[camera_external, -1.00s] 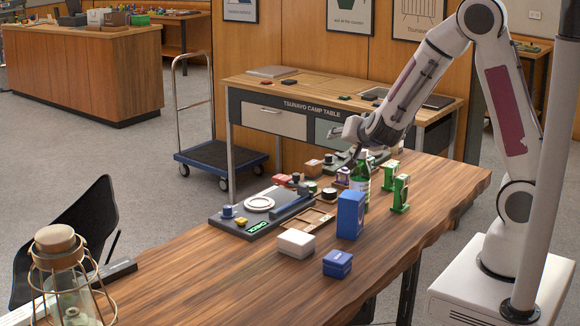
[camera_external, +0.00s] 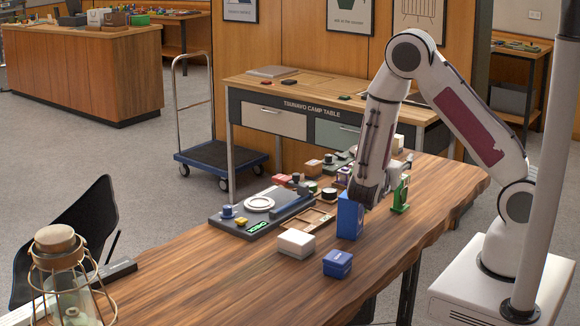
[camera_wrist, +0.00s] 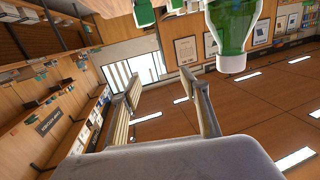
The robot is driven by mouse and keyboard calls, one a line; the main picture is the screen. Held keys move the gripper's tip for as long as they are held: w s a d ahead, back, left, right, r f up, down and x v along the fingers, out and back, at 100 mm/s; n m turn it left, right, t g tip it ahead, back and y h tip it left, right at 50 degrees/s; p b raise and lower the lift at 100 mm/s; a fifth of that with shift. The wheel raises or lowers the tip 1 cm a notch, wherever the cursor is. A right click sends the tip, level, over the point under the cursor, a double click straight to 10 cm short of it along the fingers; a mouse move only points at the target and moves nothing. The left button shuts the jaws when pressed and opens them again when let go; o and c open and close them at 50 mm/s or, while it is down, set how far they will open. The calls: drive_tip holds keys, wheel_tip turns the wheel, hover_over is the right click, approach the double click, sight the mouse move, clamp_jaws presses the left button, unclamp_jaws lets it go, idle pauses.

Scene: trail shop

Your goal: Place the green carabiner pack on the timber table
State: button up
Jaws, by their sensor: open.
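A green pack (camera_external: 400,194), which looks like the green carabiner pack, stands upright on the timber table (camera_external: 210,280), just right of my gripper (camera_external: 364,194) in the external view. My gripper hangs low over the table's far right part, and its fingertips are partly hidden there. In the wrist view my gripper (camera_wrist: 162,98) has its two fingers spread with nothing between them. That view is upside down, with a green bottle (camera_wrist: 235,28) at the top and part of a green thing (camera_wrist: 143,13), perhaps a pack, left of it.
A tall blue box (camera_external: 350,219) stands close beside my gripper. A white box (camera_external: 296,243) and a small blue box (camera_external: 337,264) are nearer the front. A dark tray (camera_external: 226,222) and several small goods crowd the left.

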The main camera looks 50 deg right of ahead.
sight(401, 193)
drive_tip(key=shift+s+d+f, duration=0.1)
drive_tip(key=shift+s+f, duration=0.1)
drive_tip(key=shift+s, duration=0.1)
drive_tip(key=shift+f, duration=0.1)
wheel_tip(401, 193, down, 8)
drive_tip(key=d, duration=0.2)
drive_tip(key=shift+w+d, duration=0.2)
drive_tip(key=shift+w, duration=0.05)
idle(0.9)
drive_tip(key=shift+d, duration=0.15)
drive_tip(key=shift+x, duration=2.4)
clamp_jaws()
